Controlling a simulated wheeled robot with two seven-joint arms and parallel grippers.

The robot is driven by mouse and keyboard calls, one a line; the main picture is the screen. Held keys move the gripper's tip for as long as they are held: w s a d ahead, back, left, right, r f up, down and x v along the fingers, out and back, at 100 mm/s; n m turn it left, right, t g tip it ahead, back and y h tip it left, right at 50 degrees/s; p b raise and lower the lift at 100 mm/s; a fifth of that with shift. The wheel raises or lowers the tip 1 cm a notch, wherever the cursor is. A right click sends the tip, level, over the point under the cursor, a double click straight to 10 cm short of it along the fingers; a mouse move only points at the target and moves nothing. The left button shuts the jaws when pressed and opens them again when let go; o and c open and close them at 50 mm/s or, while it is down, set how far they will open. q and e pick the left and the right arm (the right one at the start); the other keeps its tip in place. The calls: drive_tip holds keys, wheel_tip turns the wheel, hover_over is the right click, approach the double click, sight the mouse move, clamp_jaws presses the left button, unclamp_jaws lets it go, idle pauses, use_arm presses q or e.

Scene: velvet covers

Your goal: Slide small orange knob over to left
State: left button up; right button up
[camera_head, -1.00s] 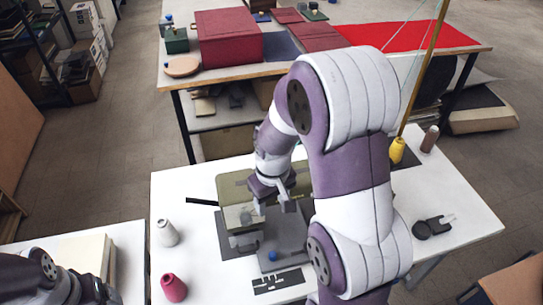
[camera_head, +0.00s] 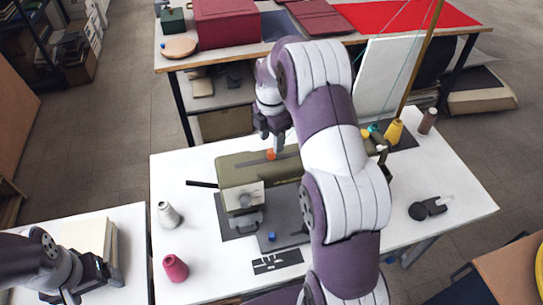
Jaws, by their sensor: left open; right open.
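The small orange knob (camera_head: 270,154) sits on top of the olive-green sewing machine (camera_head: 235,172), toward the back of its upper arm. My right gripper (camera_head: 272,141) is open, with its fingers pointing down just above and behind the knob. Whether a fingertip touches the knob, I cannot tell. My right arm hides the right part of the machine. My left gripper (camera_head: 92,286) is open at the lower left, over the side table and far from the machine.
The machine stands on a white table (camera_head: 190,245). A grey spool (camera_head: 168,215) and a pink spool (camera_head: 175,268) stand at its left. A yellow cone (camera_head: 394,132) and a brown spool (camera_head: 428,121) stand at the back right. A black clamp-like item (camera_head: 428,209) lies on the right.

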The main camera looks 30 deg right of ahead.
sight(272, 151)
wheel_tip(272, 151, down, 4)
drive_tip(key=shift+f+p, duration=0.25)
drive_tip(key=shift+p, duration=0.4)
drive_tip(key=shift+f, duration=0.55)
clamp_jaws()
drive_tip(key=a, duration=0.3)
drive_tip(key=w+a, duration=0.1)
drive_tip(key=a, duration=0.2)
drive_tip(key=w+a, duration=0.1)
drive_tip(key=a, duration=0.2)
drive_tip(key=shift+w+a, duration=0.15)
drive_tip(key=shift+w, duration=0.05)
use_arm(q)
drive_tip(key=shift+w+d+r, duration=0.15)
drive_tip(key=shift+w+r, duration=0.2)
drive_tip(key=shift+r, duration=0.15)
drive_tip(key=shift+w+d+r, duration=0.15)
drive_tip(key=shift+w+r, duration=0.15)
drive_tip(key=shift+r, duration=0.2)
drive_tip(key=shift+a, duration=0.15)
use_arm(e)
unclamp_jaws()
use_arm(q)
drive_tip(key=shift+f+b, duration=0.1)
drive_tip(key=shift+b, duration=0.25)
use_arm(e)
drive_tip(key=shift+r, duration=0.1)
